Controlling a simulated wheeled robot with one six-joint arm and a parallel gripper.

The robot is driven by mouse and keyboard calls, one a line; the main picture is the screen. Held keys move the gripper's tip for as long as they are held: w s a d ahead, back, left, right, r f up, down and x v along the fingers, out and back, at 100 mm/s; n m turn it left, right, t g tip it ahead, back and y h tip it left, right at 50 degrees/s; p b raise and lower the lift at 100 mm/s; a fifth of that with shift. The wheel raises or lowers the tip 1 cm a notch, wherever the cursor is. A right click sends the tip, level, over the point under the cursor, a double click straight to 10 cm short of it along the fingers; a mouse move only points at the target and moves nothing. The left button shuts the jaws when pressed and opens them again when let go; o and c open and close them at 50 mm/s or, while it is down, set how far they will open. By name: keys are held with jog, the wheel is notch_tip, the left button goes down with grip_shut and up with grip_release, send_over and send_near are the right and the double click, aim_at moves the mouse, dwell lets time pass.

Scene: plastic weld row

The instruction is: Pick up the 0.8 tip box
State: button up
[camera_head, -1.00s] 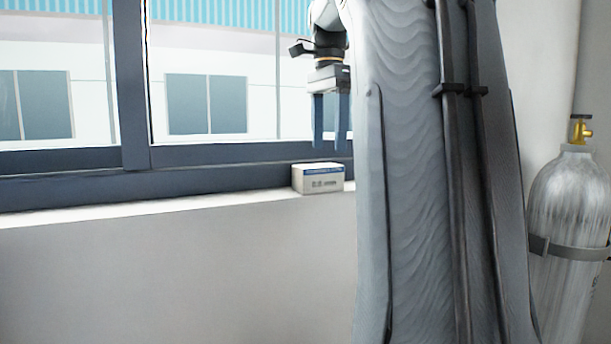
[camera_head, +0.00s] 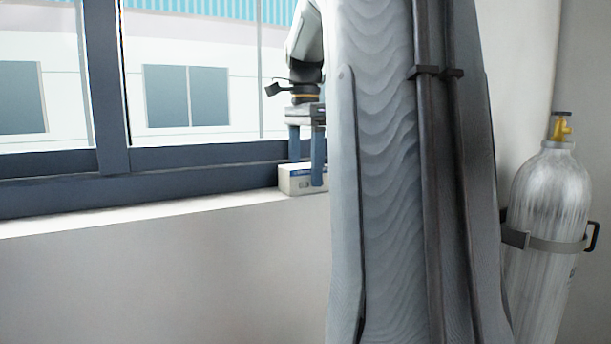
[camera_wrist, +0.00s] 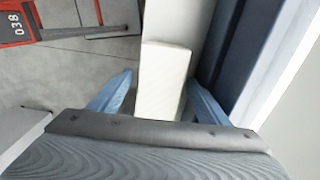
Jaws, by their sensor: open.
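In the wrist view the box's pale top (camera_wrist: 165,80) lies between the two blue fingers of my gripper (camera_wrist: 158,92). The fingers are open, with a visible gap on each side of the box.
The white sill (camera_head: 130,215) runs along the dark window frame (camera_head: 200,180) behind the box. A gas cylinder (camera_head: 548,220) stands strapped at the right. A red object marked 038 (camera_wrist: 14,25) is at the wrist view's upper left, over grey floor.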

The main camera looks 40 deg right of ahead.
jog(key=shift+f, duration=0.1)
jog(key=shift+c, duration=0.4)
jog(key=c, duration=1.2)
jog(key=shift+o, duration=0.2)
